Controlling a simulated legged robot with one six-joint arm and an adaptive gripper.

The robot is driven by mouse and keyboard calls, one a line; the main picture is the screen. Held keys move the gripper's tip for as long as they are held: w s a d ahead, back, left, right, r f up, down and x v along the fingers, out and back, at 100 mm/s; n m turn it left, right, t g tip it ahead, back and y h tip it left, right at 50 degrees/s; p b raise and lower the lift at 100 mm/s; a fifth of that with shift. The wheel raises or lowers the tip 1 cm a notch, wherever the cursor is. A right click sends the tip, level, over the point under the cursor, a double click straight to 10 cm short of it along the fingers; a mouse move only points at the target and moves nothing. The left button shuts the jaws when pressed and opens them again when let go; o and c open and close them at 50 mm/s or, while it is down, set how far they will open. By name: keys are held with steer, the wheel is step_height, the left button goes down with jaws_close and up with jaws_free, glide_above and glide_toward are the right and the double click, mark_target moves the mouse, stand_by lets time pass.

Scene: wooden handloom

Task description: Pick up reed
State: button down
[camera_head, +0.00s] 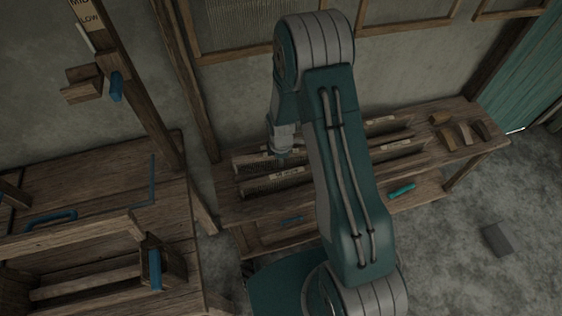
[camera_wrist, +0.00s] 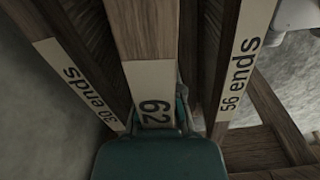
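Several long reeds with wooden bars and pale labels lie side by side on a wooden bench; one is the front left reed (camera_head: 285,180). My gripper (camera_head: 284,152) is down at the rear left reed (camera_head: 250,161). In the wrist view, a middle reed (camera_wrist: 145,35) with a label showing "62" runs into my gripper (camera_wrist: 158,122). Finger parts show close on both sides of it, but the teal gripper body hides the rest of the label and the contact. A "30 ends" reed (camera_wrist: 80,82) is on the left and a "56 ends" reed (camera_wrist: 238,65) on the right.
The bench (camera_head: 235,212) stands against a plaster wall. Wooden blocks (camera_head: 463,133) lie at its right end, and a teal-handled tool (camera_head: 402,191) is on the lower shelf. The loom (camera_head: 95,235) stands at left. A grey block (camera_head: 497,239) lies on the floor.

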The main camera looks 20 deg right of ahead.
stand_by(0.3)
step_height(320, 180, up, 10)
steer(key=shift+r, duration=0.1)
stand_by(0.4)
steer(key=shift+n, duration=0.8)
step_height(320, 180, down, 7)
steer(key=shift+d+f, duration=0.1)
steer(key=shift+f, duration=0.95)
steer(key=shift+f, duration=0.1)
steer(key=shift+f, duration=2)
